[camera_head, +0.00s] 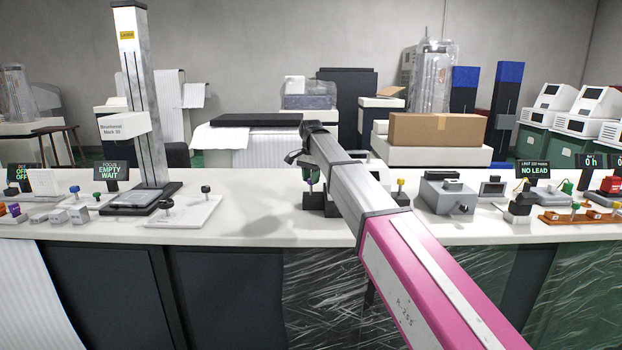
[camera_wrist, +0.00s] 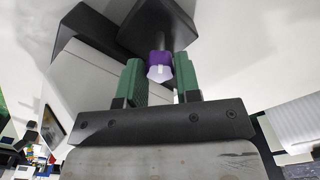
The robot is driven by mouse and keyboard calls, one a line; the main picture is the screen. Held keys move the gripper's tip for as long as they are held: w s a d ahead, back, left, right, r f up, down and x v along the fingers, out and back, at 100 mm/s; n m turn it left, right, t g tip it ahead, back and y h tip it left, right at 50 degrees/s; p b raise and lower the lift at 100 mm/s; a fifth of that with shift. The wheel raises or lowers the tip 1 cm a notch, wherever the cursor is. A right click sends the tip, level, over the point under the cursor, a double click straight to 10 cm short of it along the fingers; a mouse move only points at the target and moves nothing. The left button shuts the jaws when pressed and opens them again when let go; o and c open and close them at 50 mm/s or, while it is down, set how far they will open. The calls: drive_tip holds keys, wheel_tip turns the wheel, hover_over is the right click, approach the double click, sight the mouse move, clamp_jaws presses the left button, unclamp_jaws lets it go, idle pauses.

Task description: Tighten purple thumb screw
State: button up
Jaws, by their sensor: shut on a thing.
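The purple thumb screw (camera_wrist: 160,59) has a dark purple collar and a paler, whitish end, and sits at a black block (camera_wrist: 155,24) in the wrist view. My gripper (camera_wrist: 160,76) has green fingers, one on each side of the screw, and is shut on it. In the head view my gripper (camera_head: 308,178) points down at the middle of the bench, and a small bit of the purple screw (camera_head: 309,182) shows above a black block (camera_head: 313,200). My arm hides part of the area to the right.
A plate with black-knobbed screws (camera_head: 188,212) lies to the left, beside a tall column (camera_head: 140,90). The bench (camera_head: 250,225) is bare in front of the black block.

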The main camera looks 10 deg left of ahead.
drive_tip(key=m, duration=0.4)
drive_tip(key=shift+m, duration=0.4)
drive_tip(key=m, duration=0.4)
drive_tip(key=shift+w+m, duration=0.1)
drive_tip(key=shift+m, duration=0.3)
drive_tip(key=o, duration=0.9)
drive_tip(key=shift+o, duration=0.2)
drive_tip(key=shift+r, duration=0.1)
wheel_tip(320, 180, up, 11)
